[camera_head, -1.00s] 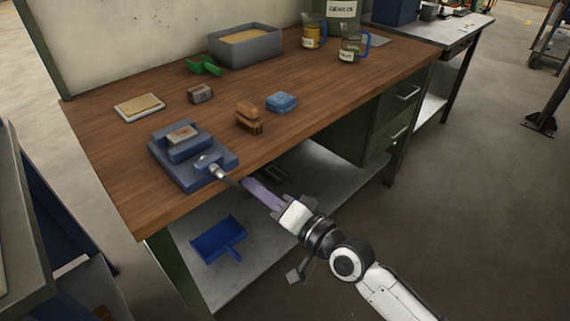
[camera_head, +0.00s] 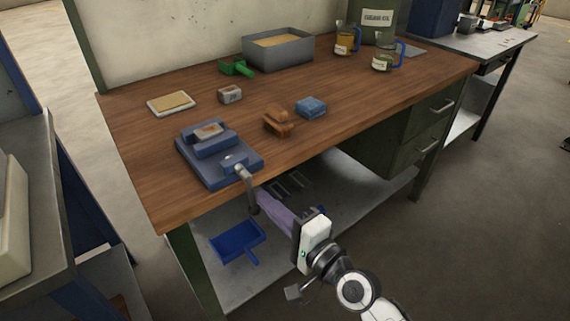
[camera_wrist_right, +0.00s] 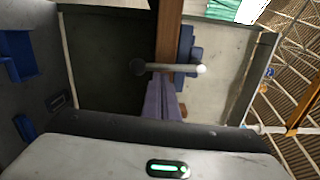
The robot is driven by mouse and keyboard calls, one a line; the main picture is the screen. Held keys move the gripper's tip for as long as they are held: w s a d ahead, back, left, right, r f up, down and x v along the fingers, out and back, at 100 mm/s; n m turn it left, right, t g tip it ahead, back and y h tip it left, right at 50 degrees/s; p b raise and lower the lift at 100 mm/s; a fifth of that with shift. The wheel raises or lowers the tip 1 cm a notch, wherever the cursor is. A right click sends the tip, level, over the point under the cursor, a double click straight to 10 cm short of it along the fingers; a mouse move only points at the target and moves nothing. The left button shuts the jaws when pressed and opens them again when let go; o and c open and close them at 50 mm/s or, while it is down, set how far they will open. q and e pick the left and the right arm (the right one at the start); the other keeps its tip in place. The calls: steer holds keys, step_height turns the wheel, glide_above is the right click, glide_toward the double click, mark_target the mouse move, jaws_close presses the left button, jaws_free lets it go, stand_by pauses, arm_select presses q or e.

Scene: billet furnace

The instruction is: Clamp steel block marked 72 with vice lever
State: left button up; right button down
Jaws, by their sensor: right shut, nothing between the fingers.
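The blue vice (camera_head: 190,170) sits at the front left edge of the wooden bench. A small steel block (camera_head: 208,130) lies in its jaws; its marking is too small to read. The vice lever (camera_head: 247,188) hangs down and slightly right from the vice front, past the bench edge. In the wrist view the lever (camera_wrist_right: 172,68) is a bar with a dark knob and a pale end. My right gripper (camera_head: 260,194) has its purple fingers shut, with the tips right beside the lever; I cannot tell whether they touch. My left gripper is out of view.
On the bench (camera_head: 150,195) are another small block (camera_head: 230,94), a tan pad (camera_head: 171,103), a brown brush (camera_head: 278,121), a blue cloth-like item (camera_head: 311,107), a green tool (camera_head: 237,68) and a grey bin (camera_head: 280,57). A blue dustpan (camera_head: 237,242) lies on the lower shelf.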

steer(key=shift+s+a+f, duration=0.1)
steer(key=shift+s+a, duration=0.2)
steer(key=shift+a, duration=0.1)
arm_select(q)
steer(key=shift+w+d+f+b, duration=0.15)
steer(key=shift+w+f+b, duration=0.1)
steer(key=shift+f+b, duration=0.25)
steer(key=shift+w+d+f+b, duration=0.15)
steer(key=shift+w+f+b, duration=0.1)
steer(key=shift+b, duration=0.4)
arm_select(e)
steer(key=s+d, duration=0.5)
steer(key=d, duration=0.6)
steer(key=shift+r, duration=0.25)
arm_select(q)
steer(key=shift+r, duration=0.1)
arm_select(e)
steer(key=shift+s, duration=0.1)
